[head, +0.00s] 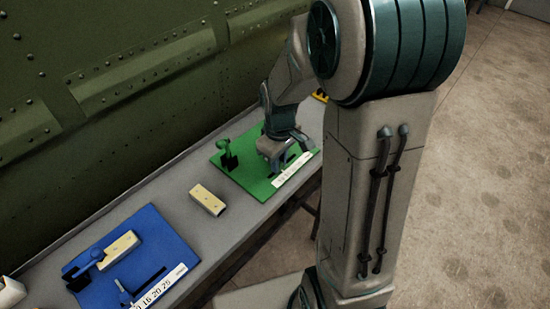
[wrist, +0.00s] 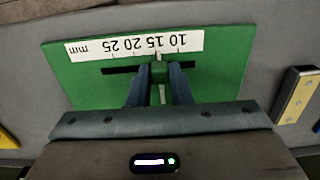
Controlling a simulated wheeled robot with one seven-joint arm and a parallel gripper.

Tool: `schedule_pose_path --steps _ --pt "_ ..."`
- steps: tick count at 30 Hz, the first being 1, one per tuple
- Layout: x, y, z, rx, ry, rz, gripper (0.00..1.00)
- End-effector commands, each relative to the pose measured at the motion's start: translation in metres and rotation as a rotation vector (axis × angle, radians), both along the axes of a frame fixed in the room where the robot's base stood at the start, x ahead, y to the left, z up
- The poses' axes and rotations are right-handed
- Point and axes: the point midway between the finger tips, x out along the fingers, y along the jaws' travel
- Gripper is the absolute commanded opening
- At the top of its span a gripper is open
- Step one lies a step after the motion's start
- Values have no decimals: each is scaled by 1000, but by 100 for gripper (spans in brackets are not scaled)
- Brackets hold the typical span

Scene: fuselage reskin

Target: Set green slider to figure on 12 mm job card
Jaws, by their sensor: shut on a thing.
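The green board (head: 232,175) lies on the bench in the head view; it also fills the middle of the wrist view (wrist: 85,75). It carries a dark slot (wrist: 120,69) and a white mm scale (wrist: 90,49) marked 10, 15, 20, 25, upside down in the wrist view. My gripper (wrist: 159,72) is shut on the green slider (wrist: 158,68) in the slot. The slider's pale mark lies near the 15 label; its exact reading is too small to tell. In the head view my gripper (head: 283,158) hides the slider. I see no 12 mm job card.
A green clamp (head: 228,152) stands on the green board's left part. A loose beige block (head: 207,199) lies between the boards. A blue board (head: 180,245) with its own scale and a beige block (head: 118,250) lies at lower left. The dark green fuselage wall (head: 110,110) rises behind the bench.

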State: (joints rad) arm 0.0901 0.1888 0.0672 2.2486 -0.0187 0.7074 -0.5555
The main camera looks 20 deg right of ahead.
Motion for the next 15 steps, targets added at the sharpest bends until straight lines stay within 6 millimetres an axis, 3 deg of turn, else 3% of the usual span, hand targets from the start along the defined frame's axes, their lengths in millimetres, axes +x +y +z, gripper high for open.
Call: schedule_pose_path --steps 6,7,9,15 --pt "1 -2 1 0 -4 -2 0" --pt "1 -2 1 0 -4 -2 24" --pt "1 -1 1 0 -4 -1 40" --pt "1 0 1 0 -4 2 40"
